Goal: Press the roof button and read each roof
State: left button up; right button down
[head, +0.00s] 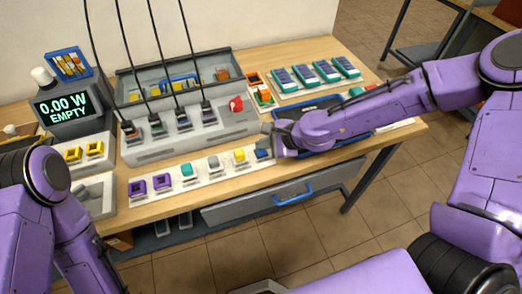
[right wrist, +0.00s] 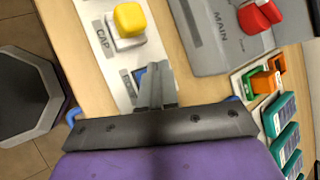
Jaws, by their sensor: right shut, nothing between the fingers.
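The button strip (head: 170,200) runs along the bench front with purple (head: 138,187), second purple (head: 162,181), teal (head: 187,170), grey (head: 213,162), yellow (head: 239,155) and blue (head: 262,154) buttons. In the right wrist view the fingers (right wrist: 157,80) overlap the blue button (right wrist: 139,77); contact is unclear. The yellow button (right wrist: 130,19) is labelled CAP. The display (head: 64,107) reads 0.00 W, EMPTY. My left gripper is out of view.
The grey MAIN unit (head: 150,152) with a red switch (head: 236,104) and several black cables stands behind the strip. Teal-topped modules (head: 327,71) lie at the back right. Yellow blocks (head: 94,149) sit at the left. A drawer with a blue handle (head: 293,195) is below.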

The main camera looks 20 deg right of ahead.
aim_at(264, 153)
jog(key=shift+f, duration=0.15)
jog(key=shift+f, duration=0.3)
jog(key=shift+f+b, duration=0.4)
jog(key=shift+b, duration=0.1)
dwell(0.4)
jog(key=shift+r, duration=0.15)
jog(key=shift+r+p, duration=0.7)
jog(key=shift+p, duration=0.15)
notch_tip(264, 153, up, 5)
jog(key=p, duration=0.5)
jog(key=shift+r, duration=0.1)
